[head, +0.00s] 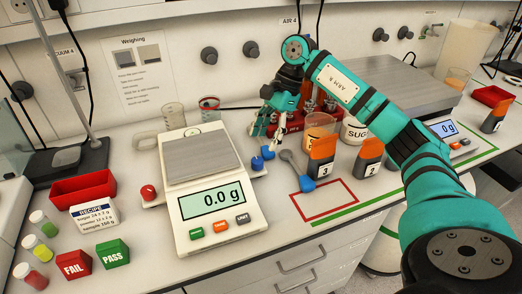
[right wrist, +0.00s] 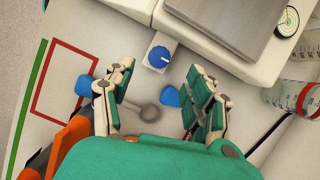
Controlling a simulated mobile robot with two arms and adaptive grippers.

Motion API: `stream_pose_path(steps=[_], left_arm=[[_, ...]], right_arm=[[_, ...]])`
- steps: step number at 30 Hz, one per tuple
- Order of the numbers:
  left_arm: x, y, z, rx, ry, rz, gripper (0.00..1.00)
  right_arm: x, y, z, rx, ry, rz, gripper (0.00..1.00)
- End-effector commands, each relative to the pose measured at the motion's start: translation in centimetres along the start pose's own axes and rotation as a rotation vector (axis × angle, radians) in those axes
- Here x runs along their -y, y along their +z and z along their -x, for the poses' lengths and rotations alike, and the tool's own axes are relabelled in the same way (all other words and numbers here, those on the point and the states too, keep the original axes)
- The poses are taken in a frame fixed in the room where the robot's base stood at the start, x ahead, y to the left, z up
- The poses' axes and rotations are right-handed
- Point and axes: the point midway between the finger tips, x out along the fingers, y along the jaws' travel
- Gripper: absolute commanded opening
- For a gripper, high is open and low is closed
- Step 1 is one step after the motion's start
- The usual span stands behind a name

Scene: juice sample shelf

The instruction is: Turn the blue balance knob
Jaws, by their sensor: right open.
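The blue balance knob (head: 257,163) sits on a small tab at the right side of the white balance (head: 212,228), whose display reads 0.0 g. In the right wrist view the knob (right wrist: 159,57), with a white pointer mark, lies just beyond and roughly between the fingertips. My right gripper (head: 268,133) is open, pointing down behind the knob; its two fingers also show in the right wrist view (right wrist: 160,77), apart and not touching the knob. A second blue piece (right wrist: 171,96) lies between the fingers, close to the knob. My left gripper is not in view.
A grey spoon with a blue end (head: 307,186) lies near a red outlined rectangle (head: 325,218). Orange-topped containers (head: 321,158) stand right of it. A red knob (head: 148,192) is on the balance's left. Glass beakers (head: 173,116) stand behind the balance.

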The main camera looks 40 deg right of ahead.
Motion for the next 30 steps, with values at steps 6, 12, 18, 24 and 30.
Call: stream_pose_path(steps=[6,12,18,24,30], left_arm=[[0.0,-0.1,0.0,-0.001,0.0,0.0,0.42],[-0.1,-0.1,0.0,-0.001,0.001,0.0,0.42],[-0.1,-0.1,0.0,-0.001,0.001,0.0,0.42],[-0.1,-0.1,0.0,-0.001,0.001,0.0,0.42],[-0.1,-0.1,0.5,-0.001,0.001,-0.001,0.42]], right_arm=[[0.1,0.0,3.9,0.001,-0.003,-0.001,0.55],[0.0,0.0,5.2,0.0,-0.001,0.0,0.55],[0.0,0.0,5.3,0.0,0.0,0.0,0.55],[0.0,0.0,5.3,0.0,0.0,0.0,0.55],[0.0,0.2,5.7,0.0,-0.001,0.0,0.55]])
